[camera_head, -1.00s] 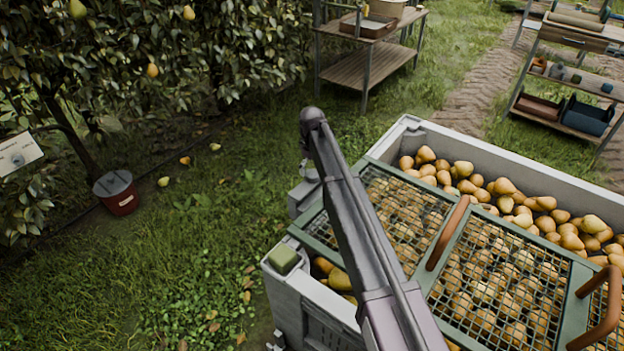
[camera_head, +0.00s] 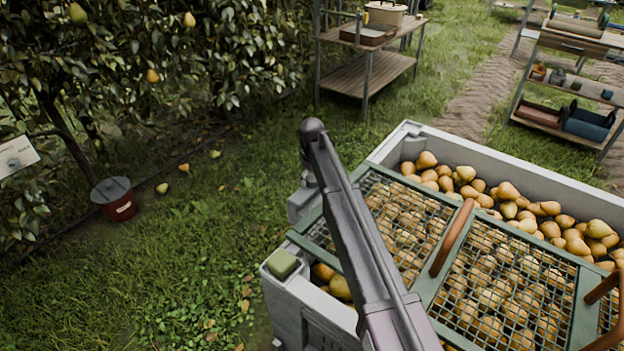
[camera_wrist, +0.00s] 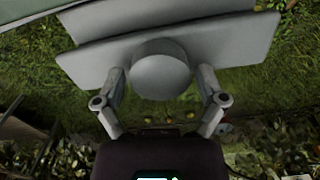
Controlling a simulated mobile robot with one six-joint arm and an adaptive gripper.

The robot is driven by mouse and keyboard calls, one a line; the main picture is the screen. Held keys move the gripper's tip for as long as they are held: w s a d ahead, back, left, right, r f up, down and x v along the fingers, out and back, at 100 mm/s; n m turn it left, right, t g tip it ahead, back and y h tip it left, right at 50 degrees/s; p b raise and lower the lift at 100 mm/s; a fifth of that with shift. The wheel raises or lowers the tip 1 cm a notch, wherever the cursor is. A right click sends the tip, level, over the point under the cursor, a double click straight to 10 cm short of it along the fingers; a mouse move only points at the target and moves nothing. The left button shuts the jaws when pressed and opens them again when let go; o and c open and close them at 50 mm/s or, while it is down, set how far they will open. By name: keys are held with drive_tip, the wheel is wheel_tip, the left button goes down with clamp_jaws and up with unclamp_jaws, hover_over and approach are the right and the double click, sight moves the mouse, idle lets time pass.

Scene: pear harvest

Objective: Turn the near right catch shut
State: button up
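In the wrist view, a round grey knob (camera_wrist: 161,70) stands out in front of a light grey plate (camera_wrist: 228,45). My gripper (camera_wrist: 161,80) has one finger on each side of the knob. Narrow gaps seem to show between fingers and knob, so it looks open around it; contact is not clear. Which catch this is cannot be told from this view. In the head view, the pear bin (camera_head: 283,295) carries green-framed mesh lids (camera_head: 428,283) with brown handles. My arm crosses in front of the bin and my gripper does not show there.
Pears (camera_head: 530,215) fill the bin, and a green block (camera_head: 282,264) sits on its near left corner. A red bucket (camera_head: 122,212) stands on the grass at left. A wooden bench (camera_head: 365,75) and a shelf rack (camera_head: 560,130) stand behind. Grass left of the bin is open.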

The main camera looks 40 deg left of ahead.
drive_tip(key=c, duration=0.8)
drive_tip(key=shift+n, duration=0.4)
drive_tip(key=n, duration=0.3)
drive_tip(key=shift+s, duration=0.1)
drive_tip(key=n, duration=0.9)
drive_tip(key=shift+s+d, duration=0.1)
drive_tip(key=n, duration=0.5)
